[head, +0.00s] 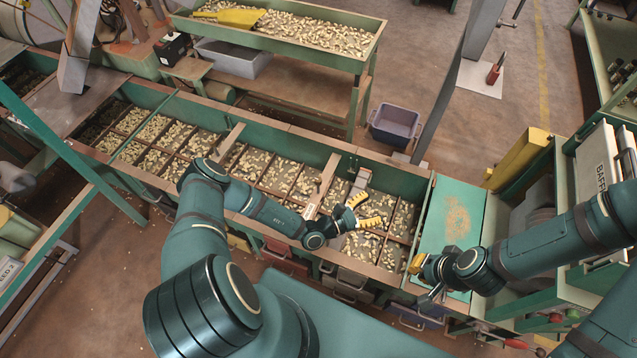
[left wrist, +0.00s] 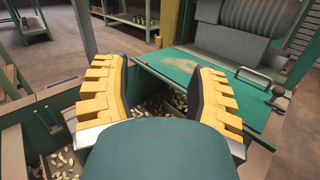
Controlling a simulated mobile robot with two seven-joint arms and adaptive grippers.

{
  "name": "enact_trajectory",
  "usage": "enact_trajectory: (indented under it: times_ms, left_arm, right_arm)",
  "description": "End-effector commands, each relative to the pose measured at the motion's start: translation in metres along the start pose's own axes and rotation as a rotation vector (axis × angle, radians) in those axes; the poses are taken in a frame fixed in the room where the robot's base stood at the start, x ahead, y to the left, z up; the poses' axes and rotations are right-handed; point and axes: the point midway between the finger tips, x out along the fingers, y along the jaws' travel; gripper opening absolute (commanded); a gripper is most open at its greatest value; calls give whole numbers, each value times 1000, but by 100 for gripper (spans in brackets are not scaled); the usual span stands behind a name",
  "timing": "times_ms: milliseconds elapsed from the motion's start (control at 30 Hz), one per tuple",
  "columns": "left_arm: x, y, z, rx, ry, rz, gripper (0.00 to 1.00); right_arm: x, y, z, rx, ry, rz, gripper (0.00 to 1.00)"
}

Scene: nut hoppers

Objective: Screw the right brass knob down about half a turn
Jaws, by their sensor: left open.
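I cannot pick out a brass knob for certain in either view; it may be hidden or too small to tell. My left gripper (head: 366,210) is open above the right end of the long green nut hopper (head: 300,144). Its two yellow ribbed fingers stand wide apart with nothing between them in the left wrist view (left wrist: 161,82). Small pale nuts lie in the compartments below it. My right gripper (head: 426,274) is by the near left corner of the green plate (head: 458,215); its fingers are partly hidden.
The green plate, with a tan dusty patch, lies right of the hopper and also shows in the left wrist view (left wrist: 185,70). A dark-knobbed lever (left wrist: 281,92) stands at its right. A purple-grey bin (head: 394,125) sits on the floor behind. A nut-filled tray table (head: 356,66) stands at the back.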

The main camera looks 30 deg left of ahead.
Motion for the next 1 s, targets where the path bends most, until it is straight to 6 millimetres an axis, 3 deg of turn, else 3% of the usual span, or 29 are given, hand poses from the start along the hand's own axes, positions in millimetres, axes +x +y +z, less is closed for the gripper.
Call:
enact_trajectory:
  times_ms: [33, 100, 200, 300, 400, 533, 1000]
  left_arm:
    - [-10, 31, -25, -35, 1, 197, 58]
    - [-32, 72, -51, -60, 14, 450, 58]
    - [-70, 110, -83, -70, 53, 730, 58]
    - [-100, 129, -103, -71, 91, 905, 58]
    - [-115, 137, -113, -70, 114, 989, 58]
    - [-115, 148, -117, -66, 121, 1017, 58]
    - [-82, 197, -124, -68, 120, 1009, 58]
  right_arm:
    - [5, 2, 1, 0, -2, 0, 0]
    - [8, 3, 2, -1, -4, 0, 0]
    - [11, 4, 4, -2, -7, 0, 0]
    - [13, 5, 4, -2, -8, 0, 0]
    - [13, 5, 4, -3, -9, -1, 0]
    - [16, 6, 4, -3, -9, -1, 0]
    - [32, 12, 3, -4, 0, 0, 0]
